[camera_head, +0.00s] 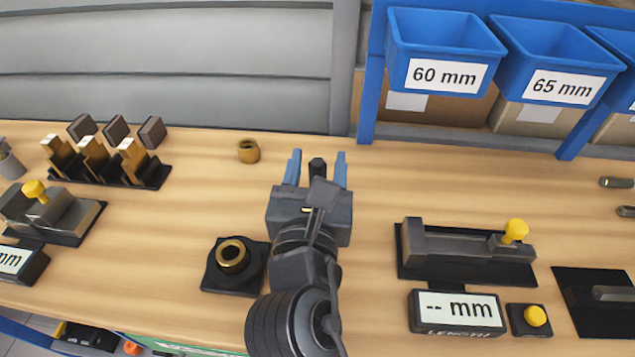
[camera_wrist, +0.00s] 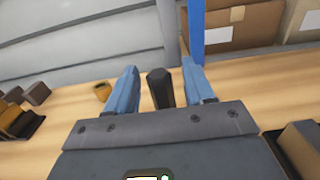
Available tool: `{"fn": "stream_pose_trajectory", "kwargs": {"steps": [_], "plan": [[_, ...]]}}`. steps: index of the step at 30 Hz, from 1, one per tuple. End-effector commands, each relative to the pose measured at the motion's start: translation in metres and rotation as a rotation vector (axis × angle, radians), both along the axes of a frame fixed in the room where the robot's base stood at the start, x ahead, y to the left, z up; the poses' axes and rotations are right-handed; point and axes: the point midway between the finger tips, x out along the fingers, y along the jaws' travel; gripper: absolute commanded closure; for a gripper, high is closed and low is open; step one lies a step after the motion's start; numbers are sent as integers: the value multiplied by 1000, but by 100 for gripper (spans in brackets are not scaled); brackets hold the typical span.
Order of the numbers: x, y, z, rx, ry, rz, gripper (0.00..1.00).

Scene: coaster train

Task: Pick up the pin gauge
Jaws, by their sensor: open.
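A dark, faceted upright handle, which looks like the pin gauge (camera_head: 317,168), stands at the middle of the table. It also shows in the wrist view (camera_wrist: 160,88). My gripper (camera_head: 315,168) is open, with one blue finger on each side of the dark handle. In the wrist view a gap shows between the handle and each finger, so the fingers do not visibly touch it. My gripper's body hides the handle's lower end, so I cannot tell what it rests on.
A black block with a brass ring (camera_head: 234,262) is left of my arm. A small brass bushing (camera_head: 248,151) lies behind it. A measuring fixture (camera_head: 455,252) and length display (camera_head: 457,312) stand right. A rack (camera_head: 110,168) is far left. Blue bins (camera_head: 440,48) hang behind.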

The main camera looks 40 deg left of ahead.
Motion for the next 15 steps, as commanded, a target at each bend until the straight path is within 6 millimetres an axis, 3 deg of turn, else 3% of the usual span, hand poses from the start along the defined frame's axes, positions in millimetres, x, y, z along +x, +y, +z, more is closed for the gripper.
{"fn": "stream_pose_trajectory", "kwargs": {"steps": [2,15], "plan": [[0,0,0,0,0,0,48],[0,0,0,0,0,0,90]]}}
